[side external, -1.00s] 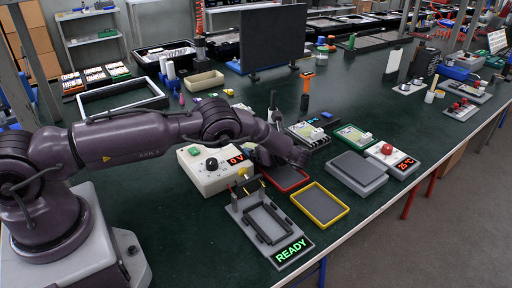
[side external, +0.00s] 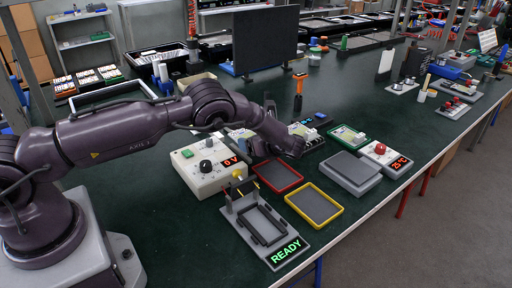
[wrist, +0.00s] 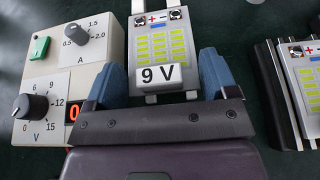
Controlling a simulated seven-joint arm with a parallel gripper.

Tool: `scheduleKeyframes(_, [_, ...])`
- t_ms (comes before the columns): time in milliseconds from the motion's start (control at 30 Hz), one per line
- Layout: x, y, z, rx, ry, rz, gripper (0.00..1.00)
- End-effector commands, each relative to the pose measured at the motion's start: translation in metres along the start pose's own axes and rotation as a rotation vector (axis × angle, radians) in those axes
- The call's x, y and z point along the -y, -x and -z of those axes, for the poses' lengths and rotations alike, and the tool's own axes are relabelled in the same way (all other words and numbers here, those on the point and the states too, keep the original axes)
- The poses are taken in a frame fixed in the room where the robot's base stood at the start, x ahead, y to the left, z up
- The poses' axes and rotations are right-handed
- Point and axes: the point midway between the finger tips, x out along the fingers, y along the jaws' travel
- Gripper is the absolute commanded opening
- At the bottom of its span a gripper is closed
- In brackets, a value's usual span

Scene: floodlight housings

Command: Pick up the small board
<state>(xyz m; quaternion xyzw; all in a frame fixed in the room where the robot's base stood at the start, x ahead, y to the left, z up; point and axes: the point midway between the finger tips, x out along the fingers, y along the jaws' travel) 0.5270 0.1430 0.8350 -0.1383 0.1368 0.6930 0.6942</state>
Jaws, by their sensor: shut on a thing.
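The small board (wrist: 160,38) carries rows of yellow-green LEDs, two terminals at its far end and a white tab marked 9 V at its near end. In the wrist view my gripper (wrist: 160,80) has its blue fingers on either side of this near end, shut on the board. In the side view the board (side external: 238,133) shows only in part beyond the power supply, behind my arm; my fingertips are mostly hidden there. I cannot tell whether the board touches the table.
The power supply (side external: 212,168) stands close to the left of the board. A similar board (wrist: 308,75) lies at right. A red tray (side external: 277,175), a yellow tray (side external: 314,204), a READY fixture (side external: 240,217) and a grey block (side external: 352,171) stand nearer the front edge.

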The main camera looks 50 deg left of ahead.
Motion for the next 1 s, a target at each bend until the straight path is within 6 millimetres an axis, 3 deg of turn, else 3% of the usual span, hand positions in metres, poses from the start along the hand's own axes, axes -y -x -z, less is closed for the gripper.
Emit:
scheduleKeyframes(333, [-0.048, 0.035, -0.049, -0.002, 0.000, 0.000, 0.55])
scheduleKeyframes(700, [-0.112, 0.061, -0.066, -0.002, -0.002, 0.000, 0.55])
scheduleKeyframes(1000, [-0.131, 0.068, -0.072, -0.001, -0.001, -0.002, 0.55])
